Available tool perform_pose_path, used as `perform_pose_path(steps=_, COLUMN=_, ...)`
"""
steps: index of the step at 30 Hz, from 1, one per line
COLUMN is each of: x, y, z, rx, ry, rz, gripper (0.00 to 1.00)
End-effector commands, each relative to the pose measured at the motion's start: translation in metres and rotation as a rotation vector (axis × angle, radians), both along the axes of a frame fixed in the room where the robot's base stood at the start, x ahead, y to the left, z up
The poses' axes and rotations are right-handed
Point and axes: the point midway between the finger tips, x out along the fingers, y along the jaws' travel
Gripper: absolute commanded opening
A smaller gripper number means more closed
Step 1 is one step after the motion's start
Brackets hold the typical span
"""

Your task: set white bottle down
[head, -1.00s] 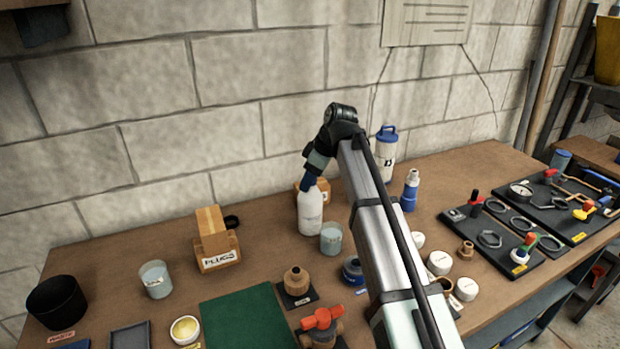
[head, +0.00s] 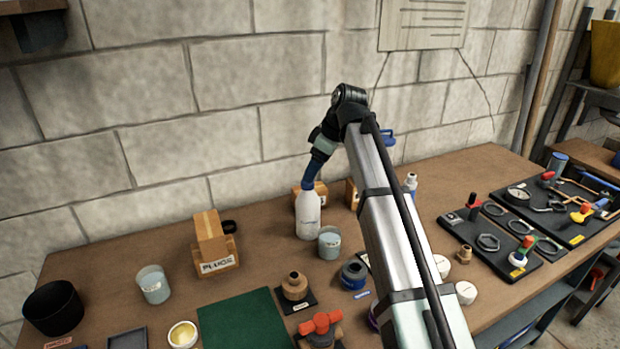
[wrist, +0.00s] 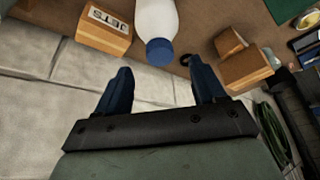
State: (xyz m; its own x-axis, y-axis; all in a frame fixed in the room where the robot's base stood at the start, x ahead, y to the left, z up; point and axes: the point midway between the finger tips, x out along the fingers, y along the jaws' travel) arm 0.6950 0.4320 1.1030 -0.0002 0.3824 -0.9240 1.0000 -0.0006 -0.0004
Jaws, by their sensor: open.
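The white bottle (head: 308,214) stands upright on the wooden workbench (head: 115,260), in front of a small cardboard box and beside a grey cup. In the wrist view the white bottle (wrist: 156,22) shows its blue cap, beyond the fingertips. My gripper (head: 314,180) is above the bottle in the head view; its lower end overlaps the bottle's top there. In the wrist view my gripper (wrist: 158,82) has its two blue fingers wide apart with nothing between them. The bottle is clear of both fingers.
A grey cup (head: 329,243) stands just right of the bottle. A PLUGS box (head: 214,245) is to the left. A JETS box (wrist: 104,28) is beside the bottle. The block wall (head: 200,110) rises close behind. A green mat (head: 245,322) lies in front.

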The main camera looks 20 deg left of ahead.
Motion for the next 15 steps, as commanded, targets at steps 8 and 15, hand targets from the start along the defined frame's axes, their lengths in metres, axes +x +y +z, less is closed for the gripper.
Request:
perform_pose_path(steps=8, x=0.001, y=-0.016, z=0.041, rx=0.001, ry=-0.001, rz=0.000, gripper=0.69)
perform_pose_path(steps=15, x=0.000, y=-0.023, z=0.055, rx=0.001, ry=0.000, rz=0.000, gripper=0.69)
